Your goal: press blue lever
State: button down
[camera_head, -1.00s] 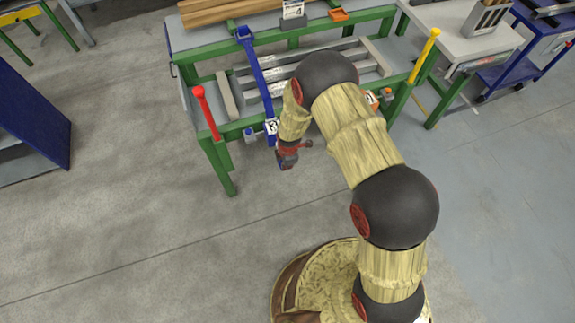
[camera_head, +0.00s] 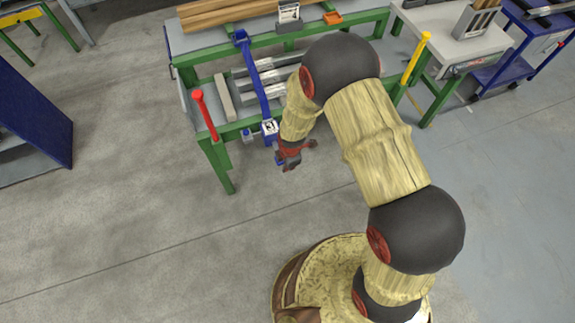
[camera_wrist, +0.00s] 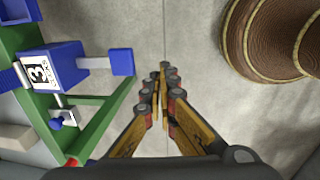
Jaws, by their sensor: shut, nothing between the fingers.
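A blue block with a "3" label (camera_wrist: 50,68) sits at the table's front edge in the wrist view; it also shows in the head view (camera_head: 269,128). A short rod sticks out from it and ends in a blue grip (camera_wrist: 122,62), which looks like the blue lever. In the head view my gripper mostly hides this grip. My gripper (camera_wrist: 160,82) is shut and empty, beside the grip and apart from it in the wrist picture. In the head view my gripper (camera_head: 291,163) is just in front of the table edge, right of the block.
The green-framed table (camera_head: 218,165) also has a red lever (camera_head: 205,114) at left and a yellow lever (camera_head: 416,58) at right. A long blue bar (camera_head: 256,80) crosses the table. A small blue knob (camera_wrist: 58,122) is near the block. Bare floor (camera_head: 140,220) lies in front.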

dwell(0.3)
jog(key=w+a+r+g, duration=0.1)
jog(key=w+a+r, duration=0.1)
jog(key=w+r, duration=0.5)
jog(key=shift+w+r+p, duration=0.3)
jog(key=shift+r+p, duration=0.15)
jog(key=shift+r, duration=0.5)
jog(key=shift+a, duration=0.1)
notch_tip(320, 180, down, 14)
jog(key=b, duration=0.4)
jog(key=shift+f, duration=0.15)
